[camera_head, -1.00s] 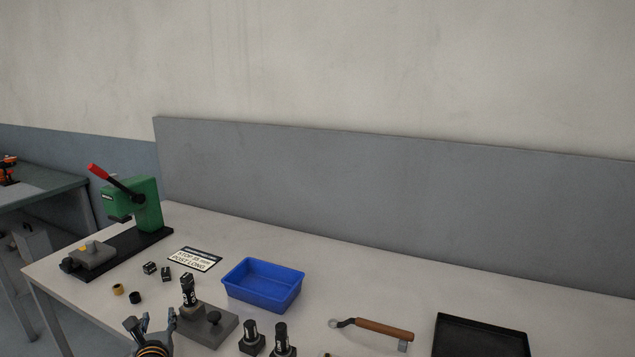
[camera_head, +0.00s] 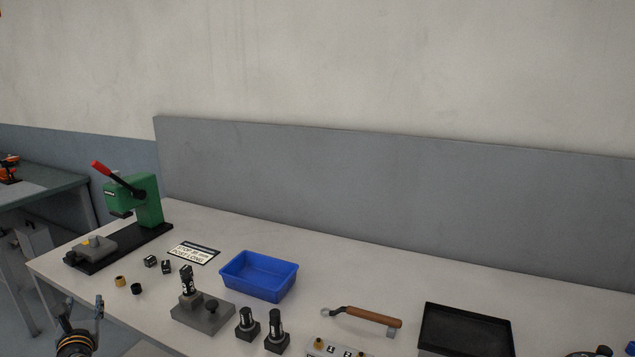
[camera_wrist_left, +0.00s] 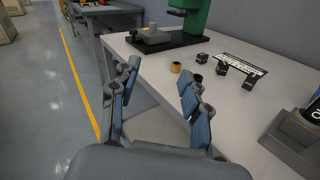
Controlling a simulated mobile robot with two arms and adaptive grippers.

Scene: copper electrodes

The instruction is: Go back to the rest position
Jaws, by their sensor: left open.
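My left gripper (camera_head: 84,312) is open and empty at the lower left of the head view, by the table's front left edge. In the left wrist view its two fingers (camera_wrist_left: 158,98) stand apart with nothing between them. Beyond them on the table (camera_head: 70,291) are a brass ring (camera_wrist_left: 176,67) and a small black cup (camera_wrist_left: 197,78).
A green press (camera_head: 146,200) stands at the back left. A grey block (camera_head: 203,317) with a black-topped post, a blue bin (camera_head: 259,276), a wood-handled tool (camera_head: 367,316) and a black tray (camera_head: 466,330) lie further right. Open floor (camera_wrist_left: 45,90) is left of the table.

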